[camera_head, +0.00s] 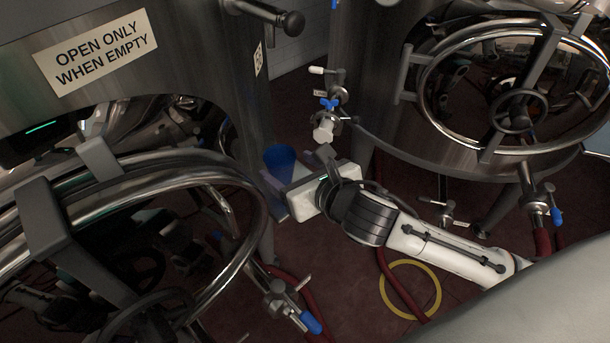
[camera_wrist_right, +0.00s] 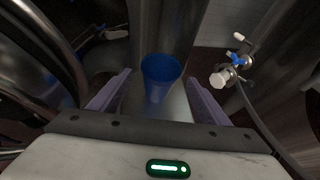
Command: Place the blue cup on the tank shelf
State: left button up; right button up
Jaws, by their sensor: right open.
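The blue cup (camera_head: 281,158) is upright beside the left tank's leg in the head view, just beyond my right gripper (camera_head: 274,181). In the right wrist view, the blue cup (camera_wrist_right: 160,74) stands between the two spread purple-grey fingers of my right gripper (camera_wrist_right: 158,88), with a gap on each side. Below it is a pale metal surface (camera_wrist_right: 176,107), which looks like a small tank shelf; the cup appears to rest on it, but its base contact is partly unclear. My left gripper is out of view.
The left tank (camera_head: 200,65) carries an "OPEN ONLY WHEN EMPTY" sign (camera_head: 97,50). A valve with a blue handle (camera_head: 329,103) sits just above my right gripper. A round hatch wheel (camera_head: 515,125) is on the right tank. Hoses and a yellow ring (camera_head: 411,262) are on the floor.

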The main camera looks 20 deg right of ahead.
jog(key=a+v, duration=0.1)
jog(key=v, duration=0.6)
jog(key=shift+d, duration=0.45)
